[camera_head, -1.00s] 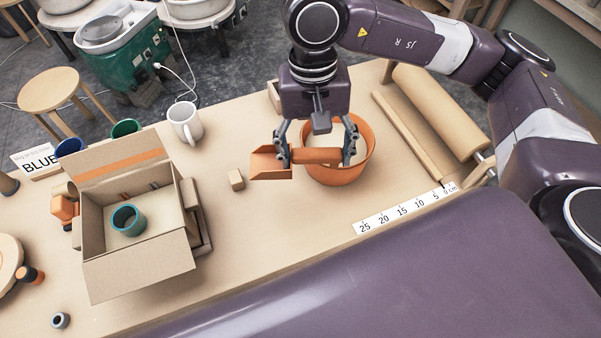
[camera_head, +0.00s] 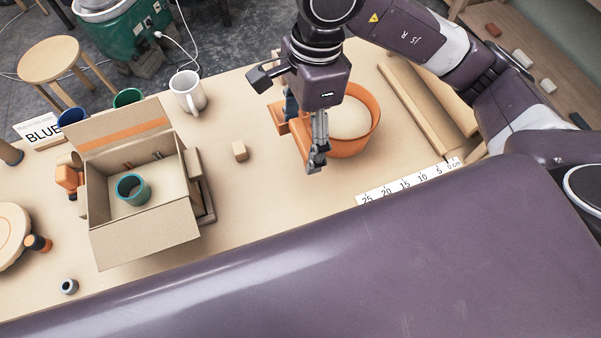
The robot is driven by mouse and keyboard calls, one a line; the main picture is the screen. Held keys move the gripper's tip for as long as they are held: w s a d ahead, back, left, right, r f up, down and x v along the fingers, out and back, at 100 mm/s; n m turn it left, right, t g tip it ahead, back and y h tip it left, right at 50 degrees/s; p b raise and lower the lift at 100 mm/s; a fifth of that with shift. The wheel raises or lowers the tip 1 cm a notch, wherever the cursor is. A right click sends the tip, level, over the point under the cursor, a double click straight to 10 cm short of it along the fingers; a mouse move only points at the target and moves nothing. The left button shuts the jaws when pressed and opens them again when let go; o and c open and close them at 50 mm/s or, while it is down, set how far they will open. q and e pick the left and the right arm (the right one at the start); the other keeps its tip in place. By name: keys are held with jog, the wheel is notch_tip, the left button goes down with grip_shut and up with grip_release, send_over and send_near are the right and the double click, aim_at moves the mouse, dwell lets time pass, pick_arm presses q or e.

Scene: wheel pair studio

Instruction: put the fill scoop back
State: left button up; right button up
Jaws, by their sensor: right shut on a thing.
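The orange fill scoop (camera_head: 298,132) is held in my right gripper (camera_head: 305,135), which is shut on it. The gripper points down and partly hides the scoop. The scoop is at the left rim of an orange tub (camera_head: 368,128) with pale contents. I cannot tell whether scoop and tub touch. My left gripper is not in view.
An open cardboard box (camera_head: 150,243) with a teal cup (camera_head: 132,188) inside stands at left. A small wooden block (camera_head: 240,150) and a white mug (camera_head: 187,92) are between box and tub. A ruler strip (camera_head: 405,183) lies at right. The table front centre is clear.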

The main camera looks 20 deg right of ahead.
jog(key=p, duration=0.2)
send_over(301, 188)
jog(key=f, duration=1.2)
jog(key=shift+w+d, duration=0.15)
jog(key=shift+d, duration=0.05)
notch_tip(301, 188, down, 4)
jog(key=shift+r+p, duration=0.25)
jog(key=shift+p, duration=0.2)
jog(key=shift+f, duration=0.55)
jog(key=o, duration=1.9)
